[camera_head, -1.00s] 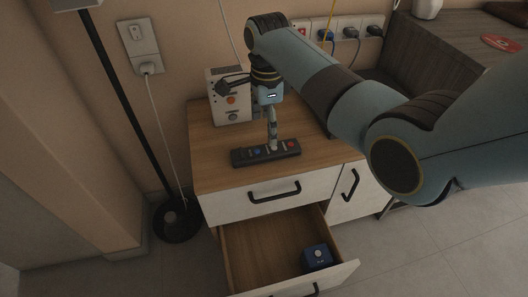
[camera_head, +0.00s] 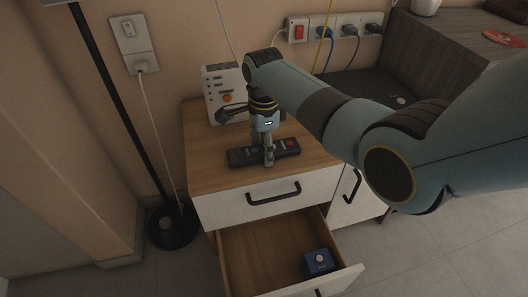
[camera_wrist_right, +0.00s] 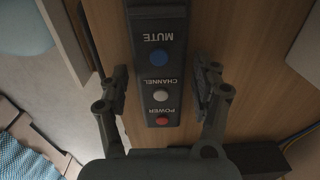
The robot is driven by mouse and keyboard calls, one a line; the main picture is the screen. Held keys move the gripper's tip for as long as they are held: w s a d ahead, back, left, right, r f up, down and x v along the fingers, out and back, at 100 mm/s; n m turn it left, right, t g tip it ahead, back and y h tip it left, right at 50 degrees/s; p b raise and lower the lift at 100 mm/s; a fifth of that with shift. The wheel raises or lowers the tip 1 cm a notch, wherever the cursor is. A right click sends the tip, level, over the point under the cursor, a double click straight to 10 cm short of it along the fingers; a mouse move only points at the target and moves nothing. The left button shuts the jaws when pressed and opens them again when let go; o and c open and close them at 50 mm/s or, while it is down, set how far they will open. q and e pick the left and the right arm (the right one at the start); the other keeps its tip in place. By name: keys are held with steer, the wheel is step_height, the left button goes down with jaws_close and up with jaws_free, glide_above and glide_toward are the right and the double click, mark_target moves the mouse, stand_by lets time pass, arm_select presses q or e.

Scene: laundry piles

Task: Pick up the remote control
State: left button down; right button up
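The remote control (camera_head: 240,156) is a dark bar lying flat on the wooden top of the cabinet. In the right wrist view the remote (camera_wrist_right: 158,76) shows blue, white and red buttons labelled MUTE, CHANNEL and POWER. My right gripper (camera_head: 269,161) points down over the remote's middle. In the wrist view its two fingers (camera_wrist_right: 160,80) are apart, one on each side of the remote, with a gap to each long edge. Nothing is held. My left gripper is not in view.
The cabinet (camera_head: 215,175) has an open lower drawer (camera_head: 248,262) with a blue box (camera_head: 318,262) inside. A white device with knobs (camera_head: 222,88) stands behind the remote, near the wall. A power strip (camera_head: 345,30) with cables hangs behind. A lamp pole (camera_head: 122,112) stands at left.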

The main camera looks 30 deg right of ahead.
steer(key=c, duration=1)
steer(key=shift+r, duration=0.1)
